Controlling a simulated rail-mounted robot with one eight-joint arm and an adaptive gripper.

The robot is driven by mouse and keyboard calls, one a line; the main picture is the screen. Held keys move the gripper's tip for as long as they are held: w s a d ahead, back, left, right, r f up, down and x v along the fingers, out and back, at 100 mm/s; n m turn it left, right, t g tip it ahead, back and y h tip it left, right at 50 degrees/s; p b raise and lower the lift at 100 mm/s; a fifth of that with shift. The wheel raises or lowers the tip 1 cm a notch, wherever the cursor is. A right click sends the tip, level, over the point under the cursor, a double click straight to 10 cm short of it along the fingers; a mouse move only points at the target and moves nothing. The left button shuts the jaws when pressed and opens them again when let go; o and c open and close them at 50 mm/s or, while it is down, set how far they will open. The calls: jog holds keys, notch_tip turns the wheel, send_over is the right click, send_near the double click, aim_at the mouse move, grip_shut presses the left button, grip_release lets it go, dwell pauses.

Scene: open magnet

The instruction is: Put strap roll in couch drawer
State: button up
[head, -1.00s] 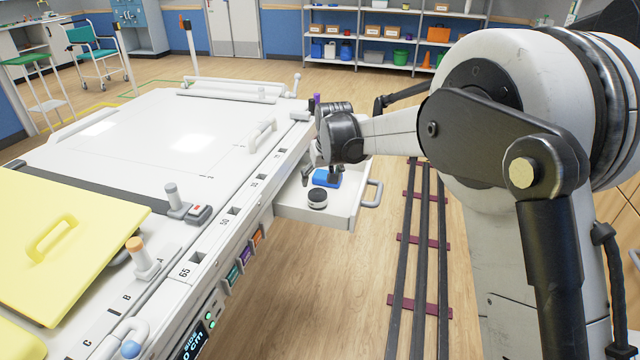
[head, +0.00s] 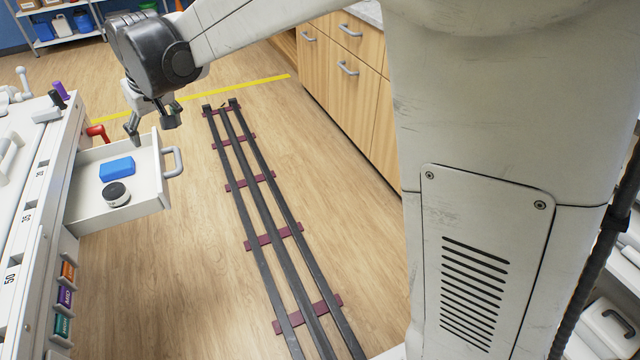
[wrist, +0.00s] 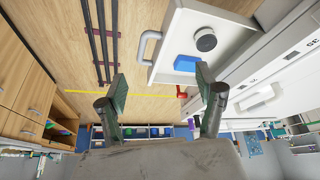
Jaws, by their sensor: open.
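The couch drawer (head: 147,195) is pulled out from the side of the white couch. My gripper (head: 151,122) is open and empty, raised near the far end of the drawer. In the wrist view my gripper's fingers (wrist: 160,82) are spread wide with nothing between them, and the drawer (wrist: 165,62) is beyond them.
A red handle (head: 97,131) sticks out from the couch side just beyond the drawer. Dark floor rails (head: 255,215) run along the clear wooden floor to the right. Wooden cabinets (head: 345,70) stand at the back right.

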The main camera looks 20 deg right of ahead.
jog(key=s+d+r+m+t, duration=0.1)
jog(key=s+d+r+m, duration=0.3)
jog(key=s+d, duration=1.25)
jog(key=s+d+f+h, duration=0.1)
jog(key=s+d+f, duration=0.1)
jog(key=s+d, duration=0.4)
jog(key=s+d+f+m+t+h, duration=0.1)
jog(key=s+d+f, duration=0.1)
jog(key=s+d, duration=0.4)
jog(key=s, duration=0.2)
jog(key=shift+s+f, duration=0.4)
jog(key=shift+r, duration=0.1)
